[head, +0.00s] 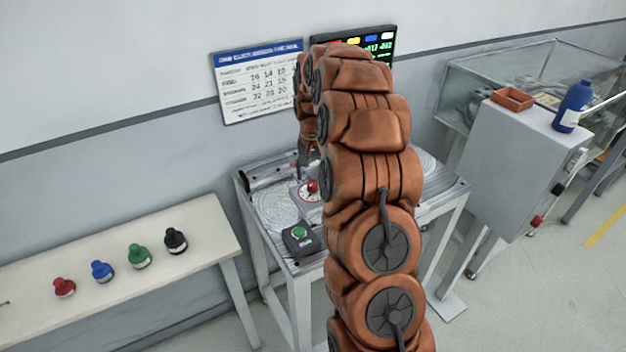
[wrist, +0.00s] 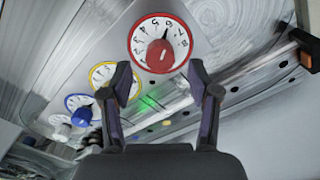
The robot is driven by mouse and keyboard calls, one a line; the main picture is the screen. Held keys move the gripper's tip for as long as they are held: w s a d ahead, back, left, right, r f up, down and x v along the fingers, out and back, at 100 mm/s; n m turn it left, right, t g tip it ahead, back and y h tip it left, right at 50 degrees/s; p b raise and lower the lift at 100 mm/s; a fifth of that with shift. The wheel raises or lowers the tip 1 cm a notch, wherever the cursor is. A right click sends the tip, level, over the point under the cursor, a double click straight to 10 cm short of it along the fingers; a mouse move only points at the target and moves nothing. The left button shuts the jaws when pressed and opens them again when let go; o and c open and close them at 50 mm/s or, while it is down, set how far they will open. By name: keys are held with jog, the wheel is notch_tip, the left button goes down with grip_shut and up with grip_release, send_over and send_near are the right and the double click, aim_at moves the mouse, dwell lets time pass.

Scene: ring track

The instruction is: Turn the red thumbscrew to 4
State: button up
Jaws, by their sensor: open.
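The red thumbscrew (wrist: 158,54) sits on a round white dial (wrist: 140,42) with a red rim at the top of the wrist view. In the head view the red thumbscrew (head: 312,187) shows on the metal table, beside my arm. My gripper (wrist: 159,69) is open and empty, its two fingers spread below the red dial in the wrist view. The fingers appear apart from the thumbscrew. In the head view my arm hides most of the gripper.
A yellow dial (wrist: 102,76) and a blue dial (wrist: 80,108) lie left of the red one. A box with a green button (head: 301,237) stands at the table's front. A printed chart (head: 258,82) and a lit display (head: 380,45) hang behind.

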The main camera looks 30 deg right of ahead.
aim_at(313, 183)
jog(key=shift+s+f+p, duration=0.1)
jog(key=shift+f+p, duration=0.4)
jog(key=shift+f, duration=1.35)
jog(key=c, duration=1.2)
jog(key=shift+o, duration=0.2)
